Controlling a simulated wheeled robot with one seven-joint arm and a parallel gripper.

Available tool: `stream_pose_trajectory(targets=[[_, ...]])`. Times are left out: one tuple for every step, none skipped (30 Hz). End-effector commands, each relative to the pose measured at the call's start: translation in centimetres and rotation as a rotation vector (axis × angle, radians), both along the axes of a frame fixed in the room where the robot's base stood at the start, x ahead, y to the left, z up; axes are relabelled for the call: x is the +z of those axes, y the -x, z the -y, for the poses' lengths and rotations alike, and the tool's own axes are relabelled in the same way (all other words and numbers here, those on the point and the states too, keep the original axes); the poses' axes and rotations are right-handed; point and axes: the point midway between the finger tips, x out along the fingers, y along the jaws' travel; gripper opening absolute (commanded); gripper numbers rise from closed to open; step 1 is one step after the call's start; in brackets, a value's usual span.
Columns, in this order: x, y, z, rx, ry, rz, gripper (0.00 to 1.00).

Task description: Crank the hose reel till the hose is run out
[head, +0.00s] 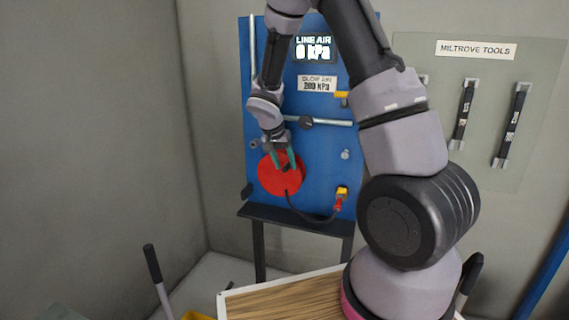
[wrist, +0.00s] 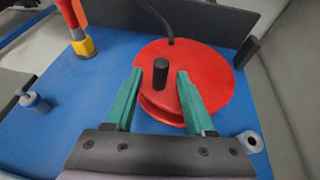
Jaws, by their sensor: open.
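The red hose reel (head: 279,178) is mounted low on the blue panel. It also shows in the wrist view (wrist: 210,65), with a black crank knob (wrist: 161,72) standing up from its face. My gripper (head: 284,160) is in front of the reel. Its green fingers (wrist: 156,88) are open, one on each side of the knob, with a gap on both sides. The black hose (head: 306,214) leaves the reel and loops to a red end piece by a yellow fitting (head: 342,192). How much hose is on the reel cannot be seen.
A tool board (head: 478,120) hangs at right. A wooden-topped surface (head: 285,297) lies in front.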

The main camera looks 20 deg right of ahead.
Motion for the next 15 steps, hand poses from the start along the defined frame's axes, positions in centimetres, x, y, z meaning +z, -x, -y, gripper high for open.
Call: stream_pose_trajectory(targets=[[-0.02, -0.02, 0.03, 0.0, 0.0, 0.0, 0.55], [-0.02, -0.02, 0.02, 0.0, 0.0, 0.0, 0.55], [-0.01, -0.02, 0.02, 0.0, 0.0, 0.0, 0.55], [0.0, -0.02, 0.01, 0.0, 0.0, 0.0, 0.55], [0.0, -0.02, 0.01, 0.0, 0.0, 0.0, 0.55], [0.01, -0.02, 0.0, 0.0, 0.0, 0.0, 0.55], [0.01, -0.02, 0.0, 0.0, 0.0, 0.0, 0.43], [0.01, -0.02, 0.0, 0.0, 0.0, 0.0, 0.32], [0.01, -0.01, -0.01, 0.0, 0.0, 0.0, 0.16], [0.01, -0.01, -0.01, 0.0, 0.0, 0.0, 0.05], [0.01, -0.01, -0.01, 0.0, 0.0, 0.0, 0.0], [0.01, -0.01, -0.01, 0.0, 0.0, 0.0, 0.0], [0.02, -0.01, -0.01, 0.0, 0.0, 0.0, 0.0], [0.02, -0.01, -0.01, 0.0, 0.0, 0.0, 0.0], [0.02, -0.01, -0.01, 0.0, 0.0, 0.0, 0.0]])
